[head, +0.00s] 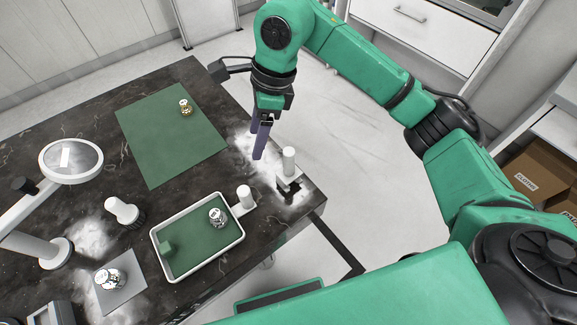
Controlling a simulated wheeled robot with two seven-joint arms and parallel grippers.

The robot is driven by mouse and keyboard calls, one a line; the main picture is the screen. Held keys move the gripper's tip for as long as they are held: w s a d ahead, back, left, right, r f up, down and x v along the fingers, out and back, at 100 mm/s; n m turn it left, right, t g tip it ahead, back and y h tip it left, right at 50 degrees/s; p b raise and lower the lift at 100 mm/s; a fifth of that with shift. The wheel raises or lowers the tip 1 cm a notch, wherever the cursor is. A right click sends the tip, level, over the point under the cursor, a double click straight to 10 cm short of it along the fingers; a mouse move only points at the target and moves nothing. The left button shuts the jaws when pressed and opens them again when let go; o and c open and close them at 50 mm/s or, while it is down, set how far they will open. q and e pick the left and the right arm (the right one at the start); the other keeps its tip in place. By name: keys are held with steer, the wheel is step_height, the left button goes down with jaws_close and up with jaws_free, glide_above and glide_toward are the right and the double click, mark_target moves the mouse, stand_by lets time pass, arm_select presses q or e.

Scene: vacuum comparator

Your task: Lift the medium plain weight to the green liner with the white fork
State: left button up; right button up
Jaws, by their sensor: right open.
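My right gripper (261,137) is open and empty, pointing down over the right part of the dark table, just behind a white upright handle (289,162) on a small flat base. This looks like the white fork; a dark shape beside its base is unclear. A second white handle (244,196) stands at the tray's right side. A shiny silver weight (217,217) sits in the white-rimmed tray on its green liner (195,246). A brass-coloured weight (186,106) stands on a larger green mat (165,140). Another silver weight (109,279) is on a grey square plate. I cannot tell which is medium.
A magnifier lamp (71,160) rises at the left. The table's right edge is close to the white handle.

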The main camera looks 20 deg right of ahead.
mark_target(289, 162)
steer(key=d+h, duration=0.1)
steer(key=d, duration=0.1)
steer(key=d+h, duration=0.1)
steer(key=d, duration=0.1)
steer(key=w+d+h, duration=0.1)
steer(key=d, duration=0.1)
steer(key=shift+w+d+m, duration=0.1)
steer(key=shift+d+m, duration=0.2)
steer(key=f, duration=0.3)
steer(key=shift+s+f, duration=0.2)
steer(key=shift+f, duration=0.15)
step_height(289, 162, down, 10)
steer(key=p, duration=0.3)
steer(key=shift+r+p, duration=0.1)
steer(key=shift+p, duration=0.25)
steer(key=shift+f, duration=0.2)
jaws_close()
